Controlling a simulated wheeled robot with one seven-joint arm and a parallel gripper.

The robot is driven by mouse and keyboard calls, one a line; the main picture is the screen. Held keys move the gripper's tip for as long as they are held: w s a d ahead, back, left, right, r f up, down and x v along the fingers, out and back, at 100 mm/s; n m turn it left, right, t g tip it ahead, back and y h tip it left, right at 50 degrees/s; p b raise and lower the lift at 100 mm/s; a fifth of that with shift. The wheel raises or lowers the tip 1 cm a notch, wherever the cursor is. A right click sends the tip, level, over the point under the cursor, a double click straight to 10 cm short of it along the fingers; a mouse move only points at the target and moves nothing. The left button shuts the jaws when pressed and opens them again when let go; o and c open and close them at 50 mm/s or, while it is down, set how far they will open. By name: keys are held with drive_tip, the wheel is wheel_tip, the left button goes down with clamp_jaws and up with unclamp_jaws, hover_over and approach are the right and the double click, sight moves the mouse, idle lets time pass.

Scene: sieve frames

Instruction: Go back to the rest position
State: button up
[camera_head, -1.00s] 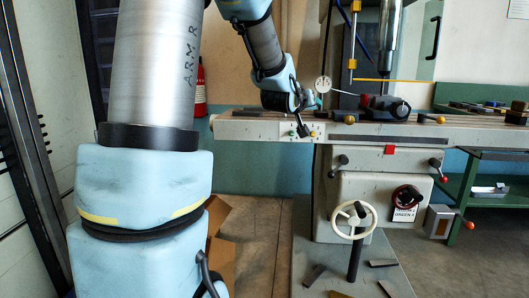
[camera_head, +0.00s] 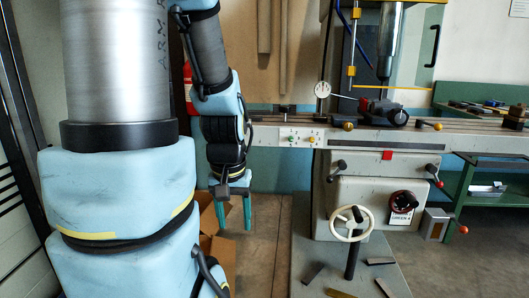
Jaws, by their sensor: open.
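My gripper (camera_head: 234,215) hangs at the end of my arm, left of the milling machine. Its two teal fingers point down and stand apart, with nothing between them. It is in front of the left end of the machine table (camera_head: 270,136) and lower than it, over the floor. My large forearm link fills the left of the view.
The milling machine has a white handwheel (camera_head: 353,223), a vise (camera_head: 384,112) and a dial gauge (camera_head: 322,89). Cardboard (camera_head: 215,250) lies on the floor below my gripper. Loose metal bars lie on the machine's base. A green bench (camera_head: 480,180) stands at the right. Bare floor shows left of the base.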

wheel_tip(320, 180, up, 12)
drive_tip(key=p, duration=1)
drive_tip(key=shift+r+p, duration=0.15)
drive_tip(key=shift+p, duration=0.15)
